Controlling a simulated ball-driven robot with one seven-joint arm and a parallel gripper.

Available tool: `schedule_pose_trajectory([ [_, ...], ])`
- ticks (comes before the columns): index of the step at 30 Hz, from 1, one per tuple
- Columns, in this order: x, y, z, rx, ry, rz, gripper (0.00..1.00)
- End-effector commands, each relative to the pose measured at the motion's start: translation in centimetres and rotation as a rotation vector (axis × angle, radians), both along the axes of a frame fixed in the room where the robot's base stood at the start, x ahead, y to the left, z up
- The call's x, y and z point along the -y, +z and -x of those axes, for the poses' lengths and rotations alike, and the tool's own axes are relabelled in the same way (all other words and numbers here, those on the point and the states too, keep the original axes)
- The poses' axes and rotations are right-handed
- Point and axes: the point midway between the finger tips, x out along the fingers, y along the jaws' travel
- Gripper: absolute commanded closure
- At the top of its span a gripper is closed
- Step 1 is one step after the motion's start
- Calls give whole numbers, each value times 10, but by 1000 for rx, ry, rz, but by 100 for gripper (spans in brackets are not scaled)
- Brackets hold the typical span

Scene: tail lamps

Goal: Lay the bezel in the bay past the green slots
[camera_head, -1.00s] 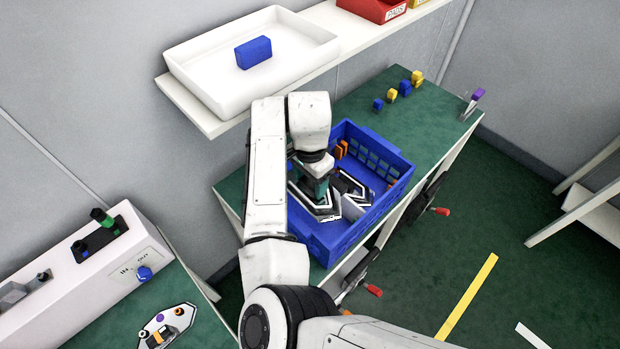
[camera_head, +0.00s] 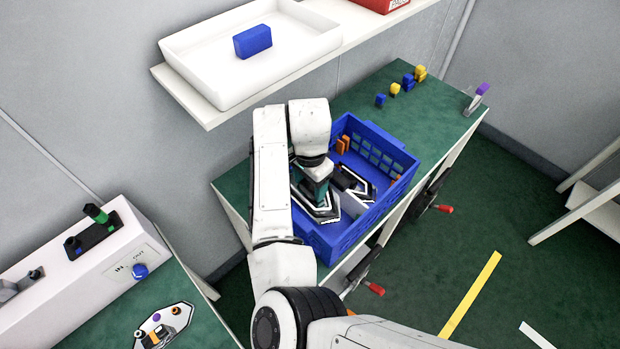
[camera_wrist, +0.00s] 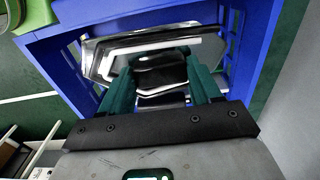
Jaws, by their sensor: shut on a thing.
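A blue crate (camera_head: 330,243) stands on the green bench. My gripper (camera_head: 316,196) reaches down inside its near left part. It is shut on a bezel (camera_head: 322,214), a silver and black angular frame with a white edge. The wrist view shows the bezel (camera_wrist: 108,58) across my teal fingers (camera_wrist: 160,62), low inside the crate. I cannot tell whether it touches the crate floor. Another similar dark and white piece (camera_head: 354,184) lies to its right in the crate. My arm hides part of the crate. I cannot make out green slots or a bay.
Orange blocks (camera_head: 343,144) sit at the crate's back. Small blue and yellow blocks (camera_head: 395,89) stand on the bench's far end. A white tray (camera_head: 200,82) with a blue block (camera_head: 252,42) rests on the shelf above. At left is a white console (camera_head: 75,275) with a green-topped lever.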

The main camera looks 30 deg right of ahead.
Motion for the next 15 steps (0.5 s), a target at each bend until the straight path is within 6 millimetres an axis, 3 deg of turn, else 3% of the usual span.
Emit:
schedule_pose_trajectory([
  [15, 0, -61, 0, -2, 1, 1, 67],
])
